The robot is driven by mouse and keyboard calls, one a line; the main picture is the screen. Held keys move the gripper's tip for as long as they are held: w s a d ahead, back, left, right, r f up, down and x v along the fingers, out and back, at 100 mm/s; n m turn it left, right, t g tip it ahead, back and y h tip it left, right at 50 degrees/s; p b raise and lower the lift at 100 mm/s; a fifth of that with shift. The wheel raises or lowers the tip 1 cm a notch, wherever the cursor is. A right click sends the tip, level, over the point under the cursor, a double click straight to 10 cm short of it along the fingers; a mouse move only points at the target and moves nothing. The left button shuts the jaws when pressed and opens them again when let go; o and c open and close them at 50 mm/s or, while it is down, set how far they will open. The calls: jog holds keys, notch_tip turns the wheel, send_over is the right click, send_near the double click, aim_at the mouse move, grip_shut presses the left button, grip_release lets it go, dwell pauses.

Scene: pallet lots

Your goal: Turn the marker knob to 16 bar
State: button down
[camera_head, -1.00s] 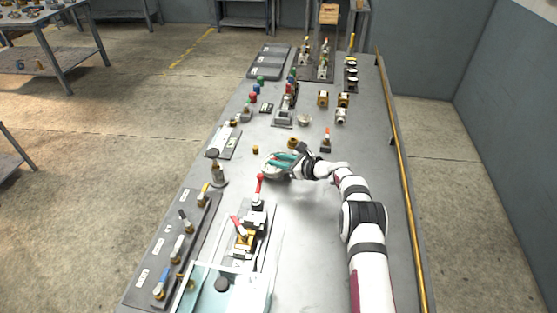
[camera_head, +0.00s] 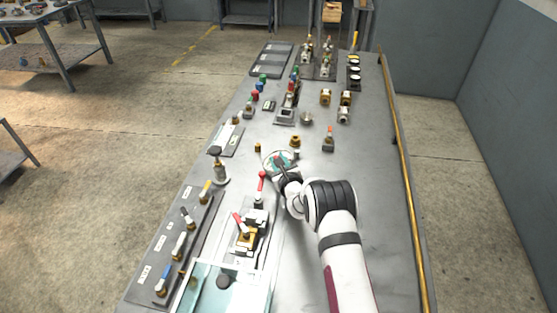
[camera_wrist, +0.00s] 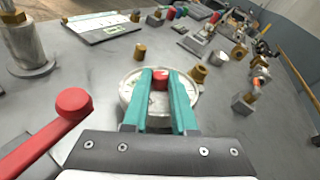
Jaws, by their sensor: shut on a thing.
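A round gauge (camera_wrist: 127,92) with a pale dial lies on the grey bench; its dial also shows in the head view (camera_head: 269,165). A red marker knob (camera_wrist: 160,79) stands at the middle of the dial. My gripper (camera_wrist: 160,80) has its two teal fingers on either side of the knob and is shut on it. In the head view my gripper (camera_head: 281,162) is over the gauge. The fingers and wrist hide much of the dial, so its scale and the marker's reading cannot be read.
A red-handled lever (camera_wrist: 72,104) rises close to my gripper's left in the wrist view. Small brass fittings (camera_wrist: 198,74) stand just beyond the gauge. A steel post (camera_wrist: 28,48) is at far left. The bench (camera_head: 315,245) is bare at front right.

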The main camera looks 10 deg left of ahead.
jog(key=shift+a, duration=0.15)
jog(key=c, duration=0.7)
grip_release()
jog(key=v, duration=1.6)
jog(key=shift+f, duration=0.1)
